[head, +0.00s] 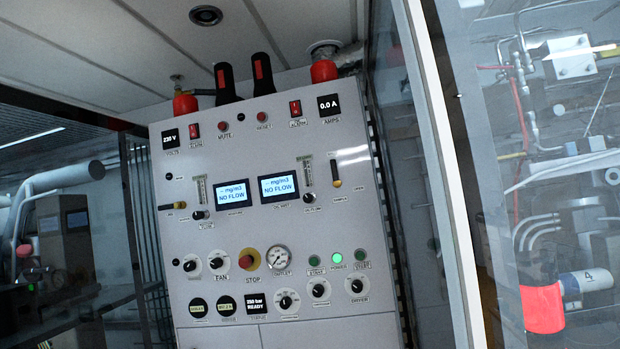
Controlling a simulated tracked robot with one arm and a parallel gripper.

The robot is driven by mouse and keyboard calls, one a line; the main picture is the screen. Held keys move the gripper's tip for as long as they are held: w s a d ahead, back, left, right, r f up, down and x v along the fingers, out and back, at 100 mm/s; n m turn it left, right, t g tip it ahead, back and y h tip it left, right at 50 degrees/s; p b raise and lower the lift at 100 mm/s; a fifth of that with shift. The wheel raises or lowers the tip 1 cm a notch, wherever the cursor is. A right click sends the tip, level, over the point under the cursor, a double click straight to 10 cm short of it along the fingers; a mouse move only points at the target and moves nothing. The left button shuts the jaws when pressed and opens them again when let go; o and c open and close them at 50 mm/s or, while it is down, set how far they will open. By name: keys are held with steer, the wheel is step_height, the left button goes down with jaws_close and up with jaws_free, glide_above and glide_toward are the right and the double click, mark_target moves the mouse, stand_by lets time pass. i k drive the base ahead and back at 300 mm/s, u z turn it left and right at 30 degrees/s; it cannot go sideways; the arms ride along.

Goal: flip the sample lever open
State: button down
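The sample lever (335,171) is on the right side of the grey fill panel (240,225), above a label that appears to read "SAMPLE". Its dark handle stands nearly upright, with a brass-coloured pivot at its lower end. A small label that appears to read "OPEN" (358,187) is to the right of the lever. Nothing covers the lever. My gripper is not in view.
A similar lever (172,206) lies sideways at the panel's left. Two displays (279,187) read "NO FLOW". Knobs, gauges and a red stop button (249,259) sit lower. A pale upright frame post (440,170) and glazed cabinet stand at right.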

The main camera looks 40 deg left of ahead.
mark_target(336, 183)
steer(key=u, duration=0.25)
steer(key=i, duration=0.7)
steer(key=u, duration=0.5)
